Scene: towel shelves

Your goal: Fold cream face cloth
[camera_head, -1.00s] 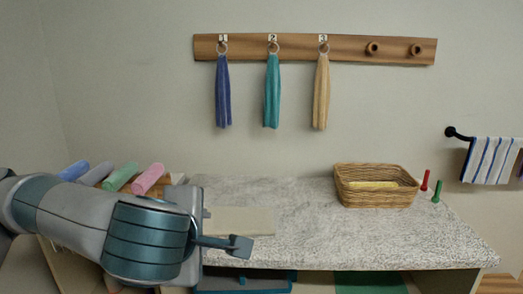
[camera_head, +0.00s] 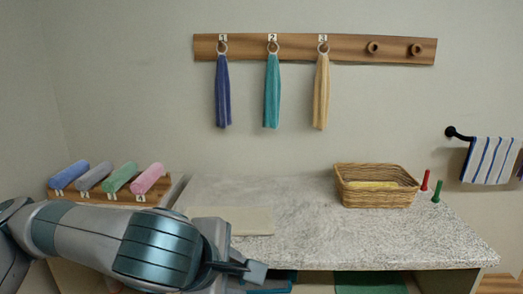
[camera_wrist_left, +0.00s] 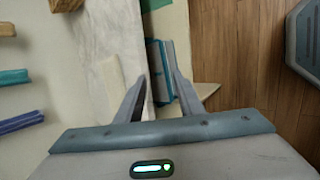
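The cream face cloth (camera_head: 238,220) lies flat on the speckled counter near its front left edge. Its left part is hidden behind my left arm in the head view. In the left wrist view a pale strip of it (camera_wrist_left: 111,76) shows on the counter beside one finger. My left gripper (camera_head: 257,270) is in front of the counter edge, below and to the right of the cloth in the head view. In the left wrist view my left gripper (camera_wrist_left: 157,78) has a gap between its fingers and holds nothing. My right gripper is in neither view.
A wicker basket (camera_head: 376,199) with a yellow cloth stands at the counter's back right, beside red (camera_head: 425,180) and green (camera_head: 436,191) pegs. Rolled towels sit on a wooden rack (camera_head: 110,196) at left. The middle of the counter (camera_head: 310,225) is clear.

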